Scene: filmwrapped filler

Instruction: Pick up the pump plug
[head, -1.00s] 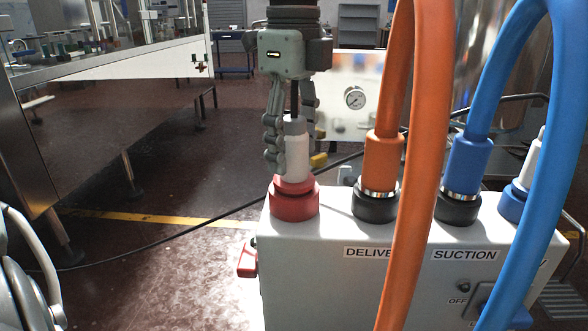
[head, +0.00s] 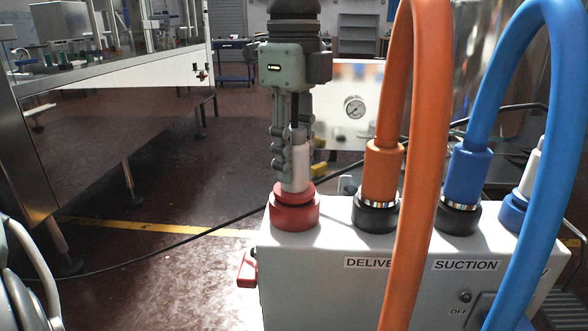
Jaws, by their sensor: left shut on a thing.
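The pump plug (head: 296,168) is a white and grey cylinder with a black cable at its top. It stands upright in the red socket (head: 294,212) at the left end of the grey pump box (head: 330,290). My left gripper (head: 294,150) points down from above and is shut on the plug, with its fingers at the plug's sides. My right gripper is not in view.
An orange hose (head: 412,200) and a blue hose (head: 556,190) rise from the box to the right of the plug. A second white plug (head: 532,170) stands in a blue socket at the far right. A steel table (head: 120,100) stands at the left.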

